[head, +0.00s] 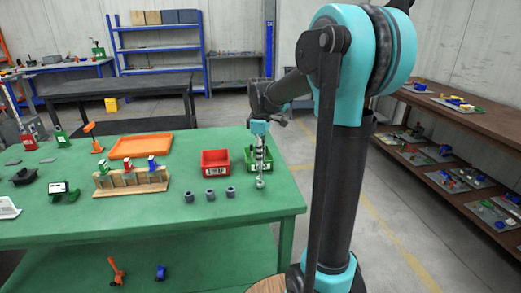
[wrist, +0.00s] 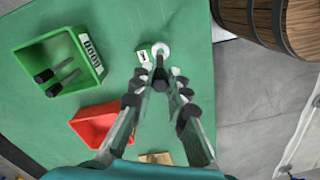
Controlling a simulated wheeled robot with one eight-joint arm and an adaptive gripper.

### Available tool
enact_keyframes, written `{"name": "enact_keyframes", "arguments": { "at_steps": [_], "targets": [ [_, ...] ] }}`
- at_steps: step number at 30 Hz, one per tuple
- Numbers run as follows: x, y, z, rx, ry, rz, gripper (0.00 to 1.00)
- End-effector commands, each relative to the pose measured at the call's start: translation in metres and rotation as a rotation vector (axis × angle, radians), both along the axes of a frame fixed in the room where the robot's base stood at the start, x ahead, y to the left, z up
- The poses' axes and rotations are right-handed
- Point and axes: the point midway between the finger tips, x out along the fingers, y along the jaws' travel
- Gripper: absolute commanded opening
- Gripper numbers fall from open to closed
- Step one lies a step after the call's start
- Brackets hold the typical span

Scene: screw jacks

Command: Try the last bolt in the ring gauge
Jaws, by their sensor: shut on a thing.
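My gripper (wrist: 159,86) is shut on a dark bolt (wrist: 160,77), whose head sits between the fingertips in the wrist view. The bolt's shank points away from the camera to the ring gauge (wrist: 161,48), a small pale ring beside a green and white tag (wrist: 143,55). The shank's end overlaps the ring; I cannot tell whether it is inside the hole or above it. In the head view my gripper (head: 260,168) points down over the table's right part, just above the small grey gauge (head: 260,184).
A green bin (wrist: 85,43) holds two dark bolts. A red bin (wrist: 86,113) stands beside it; its visible inside looks empty. Three grey cylinders (head: 209,195) stand left of the gripper. A wooden rack (head: 131,184), an orange tray (head: 155,145) and the table's right edge (head: 300,200) also show.

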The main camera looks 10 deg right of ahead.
Motion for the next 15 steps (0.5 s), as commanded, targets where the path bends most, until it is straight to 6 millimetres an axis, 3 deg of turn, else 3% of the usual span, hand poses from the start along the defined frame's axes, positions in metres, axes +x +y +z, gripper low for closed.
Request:
{"name": "enact_keyframes", "arguments": {
  "at_steps": [6,15],
  "targets": [
    [-0.0004,0.0,-0.0125,0.0,0.0,0.0,0.0],
    [-0.0003,-0.0001,-0.0135,0.0,0.0,0.0,0.0]
  ]
}}
